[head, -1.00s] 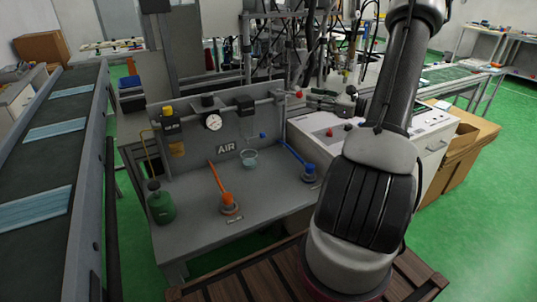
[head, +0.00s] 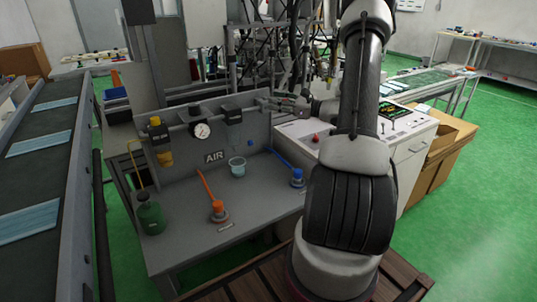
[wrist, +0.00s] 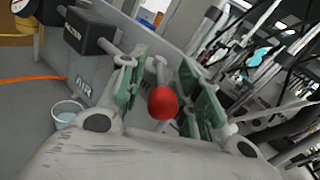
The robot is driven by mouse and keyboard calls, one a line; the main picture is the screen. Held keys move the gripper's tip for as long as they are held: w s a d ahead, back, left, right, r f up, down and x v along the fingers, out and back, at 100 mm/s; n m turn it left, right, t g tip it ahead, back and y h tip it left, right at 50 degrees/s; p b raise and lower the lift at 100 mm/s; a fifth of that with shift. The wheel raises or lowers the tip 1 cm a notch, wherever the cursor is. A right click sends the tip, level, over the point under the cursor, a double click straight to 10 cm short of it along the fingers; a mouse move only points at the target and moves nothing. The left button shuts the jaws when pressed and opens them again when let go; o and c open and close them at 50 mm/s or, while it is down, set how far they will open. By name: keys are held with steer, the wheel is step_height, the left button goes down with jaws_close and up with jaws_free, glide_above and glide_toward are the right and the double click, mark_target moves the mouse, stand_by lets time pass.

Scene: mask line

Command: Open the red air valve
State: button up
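The red air valve shows in the wrist view as a round red knob (wrist: 163,103) on a grey stem. My gripper (wrist: 172,72) is open, with its green-padded fingers on either side of the knob. Gaps show between the knob and both pads, so I see no grip on it. In the head view my gripper (head: 268,103) is at the right end of the pipe along the grey AIR panel (head: 190,157). The red knob is hidden there behind my gripper.
A pressure gauge (head: 201,130) and dark blocks sit along the pipe. On the bench below are a green bottle (head: 150,217), an orange hose fitting (head: 218,208), a cup of water (head: 237,167) and a blue hose fitting (head: 297,178). A white cabinet (head: 408,150) stands to the right.

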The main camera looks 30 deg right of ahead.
steer(key=s+a+f+n+g, duration=0.1)
steer(key=s+a+n+g, duration=0.2)
steer(key=s+a, duration=0.6)
steer(key=s+a+f+n+g+y, duration=0.1)
steer(key=s+a+f+n+g, duration=0.1)
steer(key=s+a, duration=0.8)
steer(key=shift+s+a+f+n+g+y, duration=0.15)
steer(key=shift+s+f+n+g+y, duration=0.25)
steer(key=shift+s+g, duration=1.45)
steer(key=shift+s+r+t, duration=0.15)
steer(key=shift+s+t, duration=0.45)
steer(key=shift+t, duration=0.05)
steer(key=shift+c, duration=0.6)
